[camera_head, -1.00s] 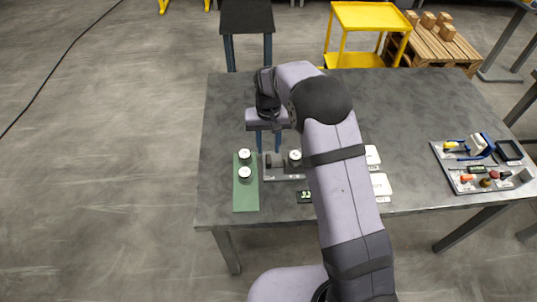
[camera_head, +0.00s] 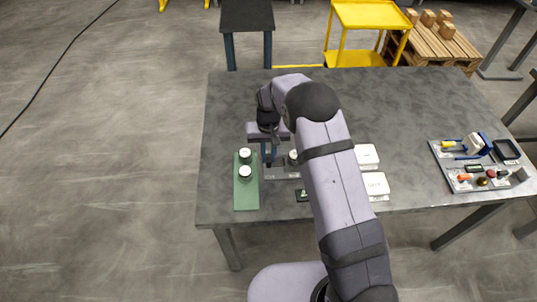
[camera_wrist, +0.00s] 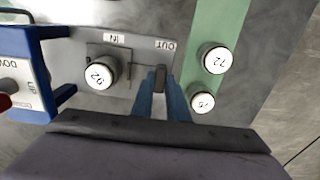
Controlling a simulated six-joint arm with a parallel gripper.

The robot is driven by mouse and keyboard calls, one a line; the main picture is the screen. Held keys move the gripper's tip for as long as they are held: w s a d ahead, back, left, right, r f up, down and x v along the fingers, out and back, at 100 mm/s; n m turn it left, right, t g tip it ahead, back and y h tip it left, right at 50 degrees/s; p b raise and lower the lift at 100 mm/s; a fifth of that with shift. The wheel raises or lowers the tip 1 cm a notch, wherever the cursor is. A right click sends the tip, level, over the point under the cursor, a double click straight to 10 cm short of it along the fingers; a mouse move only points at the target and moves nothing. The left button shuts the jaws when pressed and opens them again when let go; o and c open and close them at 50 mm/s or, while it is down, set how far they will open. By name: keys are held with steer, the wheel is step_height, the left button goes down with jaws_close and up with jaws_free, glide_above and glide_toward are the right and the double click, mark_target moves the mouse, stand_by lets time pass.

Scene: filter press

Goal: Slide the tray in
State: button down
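The tray (camera_wrist: 122,76) is a flat grey slide with an upright dark grey handle (camera_wrist: 160,78) near the OUT label. My gripper (camera_wrist: 160,82), with two blue fingers, is lowered around the handle, one finger against each side, and looks shut on it. A white round cap marked 92 (camera_wrist: 100,73) sits beside the handle, toward the IN label (camera_wrist: 114,39); it is partly hidden in the head view (camera_head: 293,157) by my arm. How the cap rests on the tray is unclear.
A green mat (camera_head: 246,198) holds two white-capped pieces close beside my gripper. A blue-framed unit with an UP/DOWN panel (camera_wrist: 14,82) stands on the other side. White boxes (camera_head: 375,183) and a parts tray (camera_head: 456,178) lie right. The table's far left is clear.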

mark_target(293, 154)
steer(key=d, duration=0.8)
steer(key=shift+d+b, duration=0.15)
steer(key=shift+b, duration=0.2)
steer(key=shift+d, duration=0.1)
steer(key=c, duration=1.7)
jaws_free()
steer(key=shift+d, duration=0.1)
steer(key=shift+r+b, duration=1.1)
steer(key=shift+r, duration=2.6)
